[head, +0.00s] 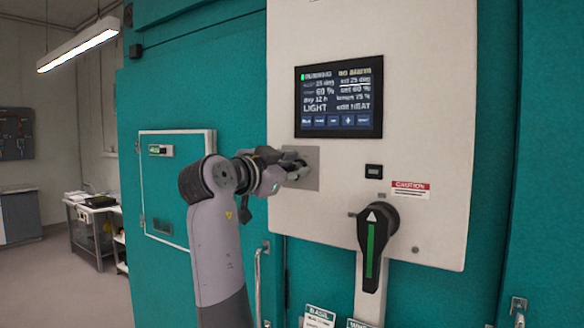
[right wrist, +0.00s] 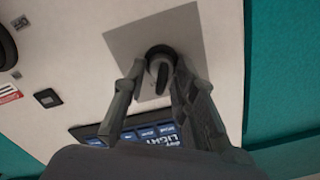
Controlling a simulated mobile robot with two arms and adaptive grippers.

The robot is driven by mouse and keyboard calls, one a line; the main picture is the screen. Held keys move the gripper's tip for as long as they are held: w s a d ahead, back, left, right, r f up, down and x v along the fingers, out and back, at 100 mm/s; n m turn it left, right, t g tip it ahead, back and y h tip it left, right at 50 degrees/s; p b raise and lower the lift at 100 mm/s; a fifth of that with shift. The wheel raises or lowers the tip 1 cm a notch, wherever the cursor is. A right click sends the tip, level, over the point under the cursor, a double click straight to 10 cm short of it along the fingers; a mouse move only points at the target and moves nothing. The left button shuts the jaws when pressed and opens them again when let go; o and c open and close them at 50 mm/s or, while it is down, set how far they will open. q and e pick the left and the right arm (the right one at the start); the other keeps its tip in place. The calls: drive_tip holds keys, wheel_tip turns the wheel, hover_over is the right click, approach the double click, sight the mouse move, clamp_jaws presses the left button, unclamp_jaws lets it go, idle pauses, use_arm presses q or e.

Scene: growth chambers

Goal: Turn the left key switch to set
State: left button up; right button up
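The key switch (right wrist: 160,68) is a dark round collar with a grey key or knob standing out of it. It sits on a square grey plate (right wrist: 125,45) on the white control panel; the same plate shows in the head view (head: 311,182) below the display. My right gripper (head: 297,164) is at this plate and hides most of the switch in the head view. In the right wrist view its two fingers (right wrist: 158,75) stand apart on either side of the switch, with a narrow gap at the left finger. My left gripper is out of view.
The white panel (head: 430,110) carries a lit display (head: 339,97), a small black button (head: 374,171), a red-topped caution label (head: 411,190) and a black rotary handle (head: 377,235) with a green stripe.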

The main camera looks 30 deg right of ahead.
drive_tip(key=v, duration=1.2)
